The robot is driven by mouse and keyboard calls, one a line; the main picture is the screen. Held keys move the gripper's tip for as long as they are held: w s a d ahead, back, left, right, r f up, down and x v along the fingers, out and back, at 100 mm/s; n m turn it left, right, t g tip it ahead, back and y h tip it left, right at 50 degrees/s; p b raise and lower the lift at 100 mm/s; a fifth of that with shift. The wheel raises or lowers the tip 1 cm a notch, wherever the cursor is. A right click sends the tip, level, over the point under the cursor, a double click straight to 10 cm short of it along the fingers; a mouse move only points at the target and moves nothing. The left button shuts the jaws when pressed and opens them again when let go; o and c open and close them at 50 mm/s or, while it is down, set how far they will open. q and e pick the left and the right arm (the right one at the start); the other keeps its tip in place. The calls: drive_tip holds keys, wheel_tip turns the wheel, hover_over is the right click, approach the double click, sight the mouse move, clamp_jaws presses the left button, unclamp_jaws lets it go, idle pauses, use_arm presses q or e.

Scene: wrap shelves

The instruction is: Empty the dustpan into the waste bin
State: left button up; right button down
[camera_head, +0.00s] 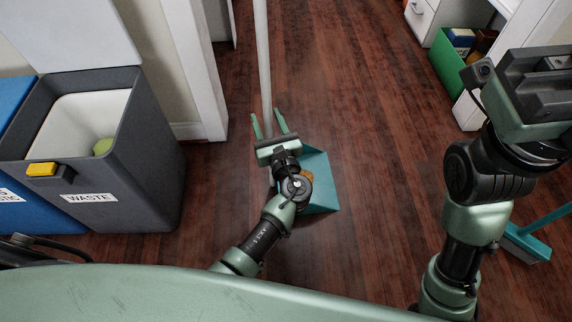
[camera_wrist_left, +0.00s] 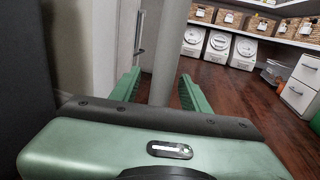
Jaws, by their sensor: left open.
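The teal dustpan (camera_head: 322,190) lies on the floor, partly hidden by my left arm, with a small orange-brown thing (camera_head: 308,176) showing in it. Its long pale handle (camera_head: 263,60) stands up. My left gripper (camera_head: 269,122) is open, and the handle shows between its two green fingers in the left wrist view (camera_wrist_left: 166,55); I cannot tell whether they touch it. The grey waste bin (camera_head: 150,140), labelled WASTE, stands at the left with its lid up and a light green round thing (camera_head: 103,147) inside. My right gripper (camera_head: 535,85) is at the upper right; its fingertips are unclear.
A blue bin (camera_head: 35,216) stands beside the waste bin. A white door frame (camera_head: 195,70) is behind it. A teal broom (camera_head: 530,240) is at the right under my right arm. A green crate (camera_head: 445,62) stands at the back right. The wooden floor between is clear.

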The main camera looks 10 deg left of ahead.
use_arm(q)
drive_tip(key=shift+w+a, duration=0.3)
drive_tip(key=shift+w, duration=0.3)
clamp_jaws()
drive_tip(key=shift+r, duration=0.1)
idle(0.9)
